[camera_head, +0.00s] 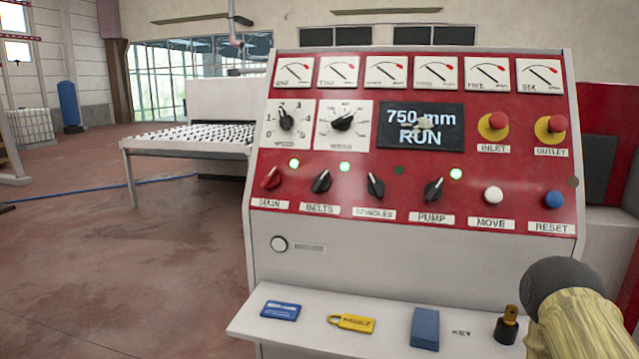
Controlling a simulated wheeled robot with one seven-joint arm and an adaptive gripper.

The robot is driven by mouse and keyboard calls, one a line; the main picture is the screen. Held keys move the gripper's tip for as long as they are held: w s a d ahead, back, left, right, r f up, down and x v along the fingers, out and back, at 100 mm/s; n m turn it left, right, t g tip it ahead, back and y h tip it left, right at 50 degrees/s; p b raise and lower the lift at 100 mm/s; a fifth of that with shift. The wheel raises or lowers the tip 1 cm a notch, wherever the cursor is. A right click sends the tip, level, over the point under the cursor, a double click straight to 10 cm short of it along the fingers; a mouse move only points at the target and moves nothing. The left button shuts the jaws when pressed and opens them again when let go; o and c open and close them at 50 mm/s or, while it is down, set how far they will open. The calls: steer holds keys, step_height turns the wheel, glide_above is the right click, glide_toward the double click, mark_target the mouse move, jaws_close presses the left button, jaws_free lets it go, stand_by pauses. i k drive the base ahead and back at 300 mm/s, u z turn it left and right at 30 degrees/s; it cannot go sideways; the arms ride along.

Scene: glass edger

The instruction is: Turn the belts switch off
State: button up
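The belts switch (321,182) is a black rotary knob on the red band of the control panel, above the label BELTS. Its pointer tilts up and to the right. The green lamp (345,167) at its upper right is lit. The display (421,127) reads 750 mm RUN. The fingers of my gripper do not show in this view, and nothing is seen touching the belts switch.
Beside it are the red main switch (270,178), spindles switch (375,185), tilted left with a dark lamp, and pump switch (433,190). A shelf (390,345) below holds several small items. A dark rounded object (556,277) blocks the lower right.

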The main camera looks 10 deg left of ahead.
mark_target(321, 184)
steer(key=z, duration=1.75)
steer(key=k, duration=0.8)
steer(key=u, duration=1.75)
